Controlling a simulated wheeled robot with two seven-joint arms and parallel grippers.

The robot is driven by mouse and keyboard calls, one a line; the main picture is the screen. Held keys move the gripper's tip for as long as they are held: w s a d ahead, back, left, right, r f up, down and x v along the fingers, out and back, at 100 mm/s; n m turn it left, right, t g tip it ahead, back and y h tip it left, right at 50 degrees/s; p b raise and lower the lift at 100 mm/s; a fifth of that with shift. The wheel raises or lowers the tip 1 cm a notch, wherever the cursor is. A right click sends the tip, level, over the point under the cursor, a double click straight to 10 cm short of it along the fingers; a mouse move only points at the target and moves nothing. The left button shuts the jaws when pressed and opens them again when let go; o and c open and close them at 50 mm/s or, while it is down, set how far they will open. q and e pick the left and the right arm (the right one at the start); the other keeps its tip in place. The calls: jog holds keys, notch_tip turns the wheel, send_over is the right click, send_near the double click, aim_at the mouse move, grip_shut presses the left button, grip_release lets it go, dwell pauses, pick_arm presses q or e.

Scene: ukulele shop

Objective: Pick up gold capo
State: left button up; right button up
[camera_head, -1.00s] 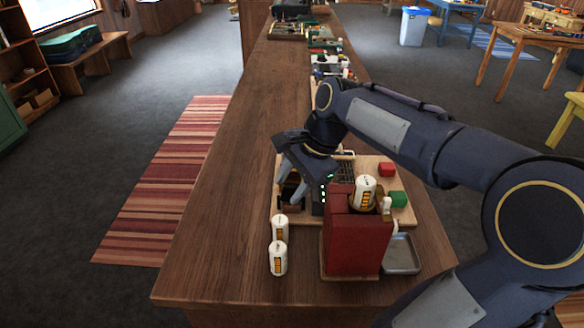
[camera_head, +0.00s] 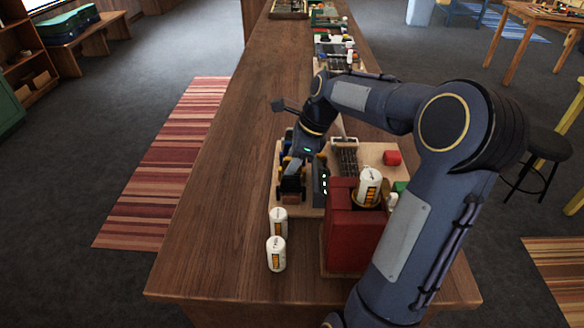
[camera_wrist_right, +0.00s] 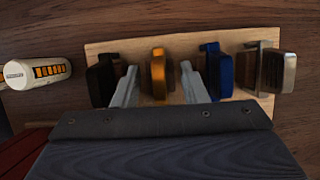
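The gold capo (camera_wrist_right: 158,72) stands on a pale wooden board (camera_wrist_right: 180,48) in the right wrist view, between a black capo (camera_wrist_right: 102,80) and a blue capo (camera_wrist_right: 219,72). My right gripper (camera_wrist_right: 159,84) is open, with one finger on each side of the gold capo. I cannot tell whether either finger touches it. In the head view my right gripper (camera_head: 298,163) is over the capos at the left part of the board; the gold one is hard to make out there. My left gripper is not in view.
A dark capo with a silver part (camera_wrist_right: 278,70) stands right of the blue one. White cylinders (camera_head: 276,254) and a red box (camera_head: 352,238) stand in front of the board. The counter's left side (camera_head: 215,215) is clear.

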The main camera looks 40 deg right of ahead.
jog(key=shift+c, duration=0.3)
grip_shut()
